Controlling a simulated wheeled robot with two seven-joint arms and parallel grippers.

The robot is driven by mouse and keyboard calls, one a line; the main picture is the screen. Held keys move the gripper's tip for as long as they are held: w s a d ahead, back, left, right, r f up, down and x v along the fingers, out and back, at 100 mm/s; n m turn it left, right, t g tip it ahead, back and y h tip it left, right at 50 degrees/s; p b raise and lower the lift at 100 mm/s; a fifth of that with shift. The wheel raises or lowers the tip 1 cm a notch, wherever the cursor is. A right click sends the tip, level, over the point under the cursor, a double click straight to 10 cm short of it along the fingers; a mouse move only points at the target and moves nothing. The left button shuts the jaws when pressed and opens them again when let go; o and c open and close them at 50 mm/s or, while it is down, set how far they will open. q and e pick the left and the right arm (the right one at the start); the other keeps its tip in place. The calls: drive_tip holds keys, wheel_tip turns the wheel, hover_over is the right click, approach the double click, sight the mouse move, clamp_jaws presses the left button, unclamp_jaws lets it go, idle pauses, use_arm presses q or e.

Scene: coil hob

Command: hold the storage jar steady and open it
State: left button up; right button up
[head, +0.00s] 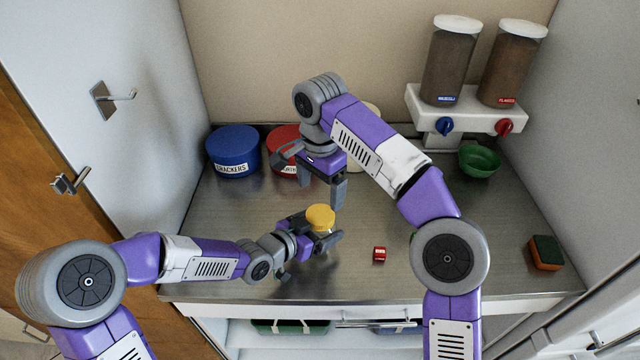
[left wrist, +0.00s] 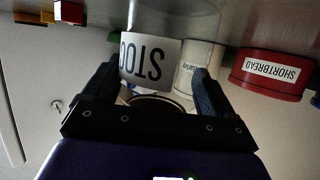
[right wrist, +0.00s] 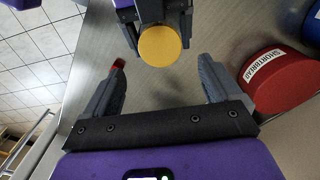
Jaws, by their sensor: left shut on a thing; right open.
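The storage jar is clear with a white label (left wrist: 150,62) reading in part "STOC", upside down in the left wrist view. Its yellow lid (head: 320,217) sits on top and shows as a yellow disc in the right wrist view (right wrist: 160,46). My left gripper (head: 322,243) is shut around the jar's body, with a finger on each side of it. The jar stands near the middle of the steel counter, mostly hidden by that gripper in the head view. My right gripper (head: 315,175) is open and empty, pointing down above and behind the lid, apart from it.
A blue crackers tin (head: 232,152) and a red shortbread tin (head: 285,150) stand at the back left. A small red item (head: 379,254) lies right of the jar. A sponge (head: 545,252), a green bowl (head: 479,162) and two dispensers (head: 450,62) are at the right.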

sight(320, 214)
wheel_tip(320, 214, down, 7)
drive_tip(key=shift+f, duration=0.15)
drive_tip(key=shift+c, duration=0.2)
drive_tip(key=c, duration=1.1)
drive_tip(key=shift+o, duration=0.2)
drive_tip(key=n, duration=0.6)
drive_tip(key=shift+n, duration=0.4)
drive_tip(key=o, duration=1.2)
drive_tip(key=shift+c, duration=0.2)
